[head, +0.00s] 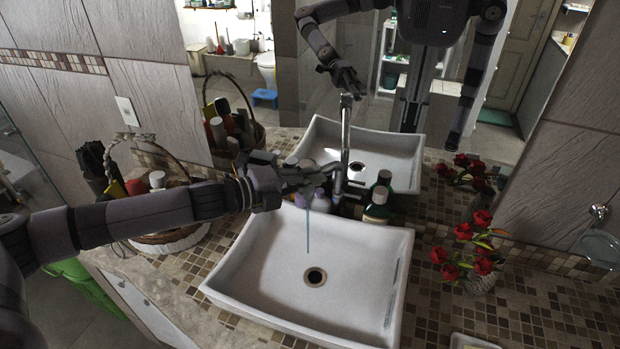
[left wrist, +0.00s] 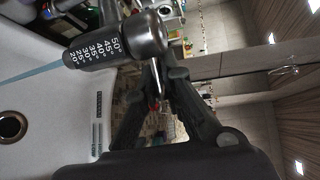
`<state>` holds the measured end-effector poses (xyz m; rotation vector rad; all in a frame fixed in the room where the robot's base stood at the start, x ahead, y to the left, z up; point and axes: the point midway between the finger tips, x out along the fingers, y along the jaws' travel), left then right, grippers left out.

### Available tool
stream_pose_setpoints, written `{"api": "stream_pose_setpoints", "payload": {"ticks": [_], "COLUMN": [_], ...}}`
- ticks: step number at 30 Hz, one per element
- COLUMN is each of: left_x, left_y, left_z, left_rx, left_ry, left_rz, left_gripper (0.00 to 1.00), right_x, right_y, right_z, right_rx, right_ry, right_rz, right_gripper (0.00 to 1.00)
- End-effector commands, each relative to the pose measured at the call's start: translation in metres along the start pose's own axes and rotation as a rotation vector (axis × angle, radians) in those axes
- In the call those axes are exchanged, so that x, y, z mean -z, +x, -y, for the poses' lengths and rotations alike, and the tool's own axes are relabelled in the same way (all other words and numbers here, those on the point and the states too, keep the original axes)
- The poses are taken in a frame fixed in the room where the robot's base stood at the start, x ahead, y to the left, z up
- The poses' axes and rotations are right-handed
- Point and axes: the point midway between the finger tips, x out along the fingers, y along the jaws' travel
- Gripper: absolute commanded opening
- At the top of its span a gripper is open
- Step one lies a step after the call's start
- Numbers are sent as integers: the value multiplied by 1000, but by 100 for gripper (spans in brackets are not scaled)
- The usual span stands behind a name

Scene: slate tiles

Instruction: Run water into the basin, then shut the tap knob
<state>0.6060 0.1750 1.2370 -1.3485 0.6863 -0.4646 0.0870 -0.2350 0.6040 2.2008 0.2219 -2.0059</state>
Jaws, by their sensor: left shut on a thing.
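The white basin (head: 255,285) stands on the tiled counter with a dark round drain (head: 315,276). The chrome tap (head: 345,135) rises behind the basin. A thin blue stream of water (head: 308,230) falls from the spout area towards the drain; the stream also shows in the left wrist view (left wrist: 32,72). My left gripper (head: 316,178) is at the tap, shut on the tap knob, and hides much of it. The left wrist view shows a dark numbered dial with a chrome end (left wrist: 145,33) close to the fingers. My right gripper is seen only as a mirror reflection, if at all.
Bottles (head: 377,207) stand behind the basin beside the tap. A wicker basket (head: 170,240) with toiletries is at the left, under my left arm. Red roses (head: 480,255) in a vase stand at the right. A mirror (head: 290,90) covers the wall behind.

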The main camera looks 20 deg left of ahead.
Motion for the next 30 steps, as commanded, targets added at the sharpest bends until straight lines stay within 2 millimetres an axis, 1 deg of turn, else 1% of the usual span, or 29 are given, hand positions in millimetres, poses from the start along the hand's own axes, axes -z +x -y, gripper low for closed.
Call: {"api": "stream_pose_setpoints", "payload": {"ticks": [8,14,21,24,30], "left_x": [-1,1,4,5,4], "left_y": [0,3,10,14,22], "left_z": [-2,-4,-2,0,5], "left_rx": [-2,-6,-13,-17,-32], "left_ry": [-5,-17,-45,-63,-100], "left_rz": [18,80,227,308,493], "left_gripper": [0,0,0,0,0], "right_x": [-1,-2,-4,-5,-5], "right_y": [4,19,44,50,53], "right_z": [-1,-1,-1,-1,-1], "right_rx": [-2,-2,-2,-2,-2], "right_ry": [-1,-1,-1,-1,0], "right_rz": [0,0,1,1,1], "right_gripper": [73,73,73,73,73]}}
